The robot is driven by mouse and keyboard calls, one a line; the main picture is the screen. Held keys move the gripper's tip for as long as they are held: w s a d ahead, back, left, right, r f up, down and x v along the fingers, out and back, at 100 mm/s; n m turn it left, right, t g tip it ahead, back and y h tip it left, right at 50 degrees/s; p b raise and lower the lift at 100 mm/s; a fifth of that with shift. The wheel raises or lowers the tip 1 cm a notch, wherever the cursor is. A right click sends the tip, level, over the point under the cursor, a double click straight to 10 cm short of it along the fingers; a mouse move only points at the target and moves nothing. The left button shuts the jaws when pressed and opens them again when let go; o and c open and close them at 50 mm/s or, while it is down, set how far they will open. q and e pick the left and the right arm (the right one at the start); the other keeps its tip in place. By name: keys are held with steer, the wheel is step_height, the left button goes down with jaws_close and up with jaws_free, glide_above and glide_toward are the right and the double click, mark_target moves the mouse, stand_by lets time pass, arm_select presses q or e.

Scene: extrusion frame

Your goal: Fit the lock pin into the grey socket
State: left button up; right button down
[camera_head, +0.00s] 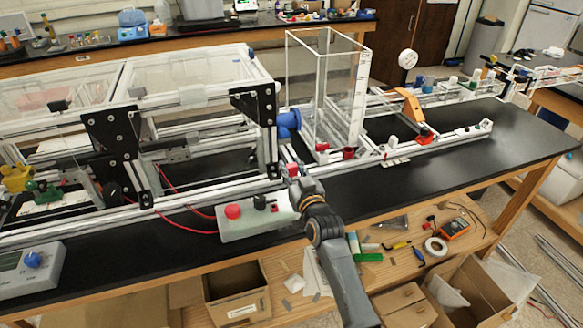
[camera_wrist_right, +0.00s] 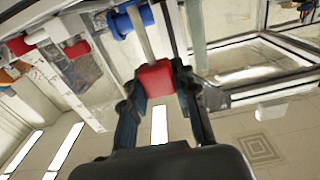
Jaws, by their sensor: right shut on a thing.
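My right gripper (camera_head: 291,177) is at the front rail of the extrusion frame, left of the clear box. In the right wrist view, its dark fingers (camera_wrist_right: 157,85) are shut on the red head (camera_wrist_right: 155,77) of the lock pin. A pale shaft (camera_wrist_right: 140,36) extends from the red head, away from my palm, and passes close to a blue cylinder (camera_wrist_right: 131,20). I cannot tell whether the shaft touches anything. I cannot make out the grey socket for certain in either view. My left gripper is not in view.
The extrusion frame (camera_head: 180,184) with black plates fills the left of the bench. A clear upright box (camera_head: 325,90) stands just behind my right gripper. A control box with a red button (camera_head: 233,211) sits left of my arm. Black bench top at the right front is clear.

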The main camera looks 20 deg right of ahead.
stand_by(0.5)
steer(key=shift+f+b, duration=0.75)
steer(key=shift+f, duration=0.5)
steer(key=c, duration=1)
jaws_free()
steer(key=shift+o, duration=0.2)
steer(key=shift+s, duration=0.1)
steer(key=s, duration=1.2)
steer(key=shift+d, duration=0.2)
